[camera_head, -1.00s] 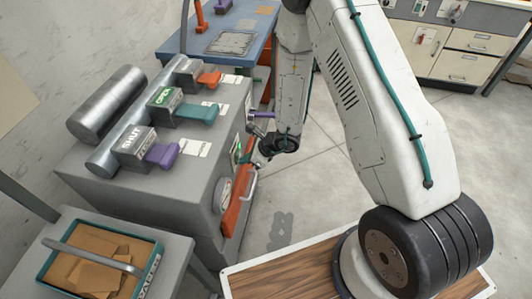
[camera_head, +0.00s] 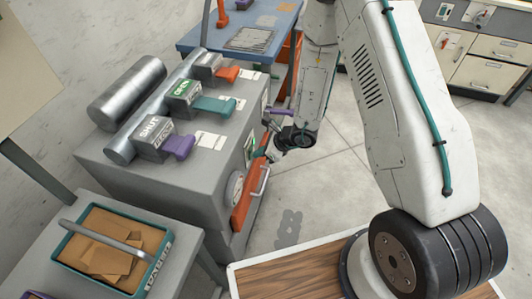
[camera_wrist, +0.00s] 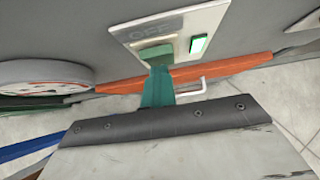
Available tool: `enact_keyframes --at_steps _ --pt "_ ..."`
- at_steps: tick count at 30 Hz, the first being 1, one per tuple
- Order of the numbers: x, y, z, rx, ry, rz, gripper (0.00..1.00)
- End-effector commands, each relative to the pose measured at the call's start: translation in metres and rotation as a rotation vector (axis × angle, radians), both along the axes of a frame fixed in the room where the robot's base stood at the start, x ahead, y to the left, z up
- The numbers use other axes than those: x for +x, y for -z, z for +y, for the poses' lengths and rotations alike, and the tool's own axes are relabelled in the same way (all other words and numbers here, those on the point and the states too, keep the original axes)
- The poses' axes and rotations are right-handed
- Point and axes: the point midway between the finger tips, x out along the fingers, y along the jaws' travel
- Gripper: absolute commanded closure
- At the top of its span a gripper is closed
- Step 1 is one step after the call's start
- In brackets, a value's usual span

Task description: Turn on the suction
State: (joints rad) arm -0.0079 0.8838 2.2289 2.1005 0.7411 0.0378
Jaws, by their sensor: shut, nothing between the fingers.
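My gripper (camera_wrist: 159,72) is shut and empty, its teal fingers together. In the wrist view its tips are at the lower edge of a green push button (camera_wrist: 156,54) and overlap it; I cannot tell whether they touch. The button sits on a pale switch plate (camera_wrist: 135,33) with faint lettering that seems to read OFF. A bright green light (camera_wrist: 199,45) glows to the button's right. In the head view my gripper (camera_head: 262,153) is at the front face of the grey machine (camera_head: 215,180).
Purple SHUT (camera_head: 180,147), teal OPEN (camera_head: 214,105) and orange (camera_head: 226,73) levers stand on the machine's top. A round gauge (camera_head: 234,190) and orange bar (camera_head: 243,208) are on its front. A paper tray (camera_head: 80,262) is at lower left. Clear floor (camera_head: 320,190) lies right.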

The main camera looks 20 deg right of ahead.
Motion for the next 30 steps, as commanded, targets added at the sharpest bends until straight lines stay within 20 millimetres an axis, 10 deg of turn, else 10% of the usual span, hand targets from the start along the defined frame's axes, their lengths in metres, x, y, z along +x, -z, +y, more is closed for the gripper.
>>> enact_keyframes --at_steps 7,18,30 --pt "-0.016 0.006 -0.029 -0.004 -0.003 0.007 1.00" --pt "-0.049 -0.043 -0.086 -0.006 0.001 0.008 1.00" --pt "-0.059 -0.054 -0.096 -0.006 -0.006 0.011 1.00"
